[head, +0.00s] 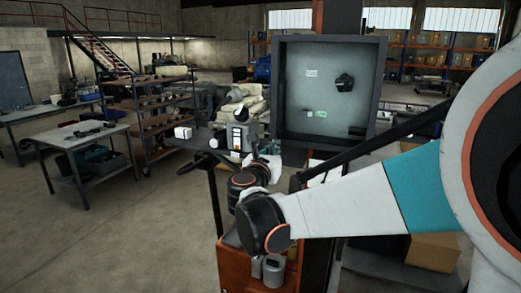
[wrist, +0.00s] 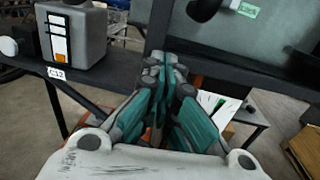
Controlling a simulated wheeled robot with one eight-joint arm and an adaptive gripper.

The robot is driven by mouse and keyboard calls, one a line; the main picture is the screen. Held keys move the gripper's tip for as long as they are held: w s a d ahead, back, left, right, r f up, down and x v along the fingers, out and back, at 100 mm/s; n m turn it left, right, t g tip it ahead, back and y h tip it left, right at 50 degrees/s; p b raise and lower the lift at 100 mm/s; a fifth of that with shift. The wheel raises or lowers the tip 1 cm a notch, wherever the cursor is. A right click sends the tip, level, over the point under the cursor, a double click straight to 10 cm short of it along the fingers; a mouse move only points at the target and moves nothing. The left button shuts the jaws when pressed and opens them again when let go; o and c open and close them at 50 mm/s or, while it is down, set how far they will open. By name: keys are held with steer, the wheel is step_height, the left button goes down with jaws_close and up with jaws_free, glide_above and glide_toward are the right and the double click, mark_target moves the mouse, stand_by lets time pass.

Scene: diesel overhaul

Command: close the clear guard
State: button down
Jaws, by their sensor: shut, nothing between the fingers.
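A large dark-framed panel (head: 330,70) with a pale, see-through-looking face stands upright in the middle of the head view. I take it for the clear guard, but whether it is open or shut cannot be told. Its lower part, with a green label, shows at the top right of the wrist view (wrist: 235,35). My gripper (wrist: 165,66) is shut and empty, its teal fingers together in front of the panel's dark lower left frame. Contact with the frame cannot be made out.
A grey box with an orange label (head: 238,136) stands on a dark shelf left of the panel; it also shows in the wrist view (wrist: 75,35). A dark bar (head: 375,137) slopes below the panel. A workbench (head: 80,137) and open floor lie left.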

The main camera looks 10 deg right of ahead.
steer(key=shift+w, duration=0.1)
stand_by(0.3)
steer(key=b+x, duration=0.1)
steer(key=x, duration=0.2)
steer(key=shift+r, duration=0.1)
stand_by(0.4)
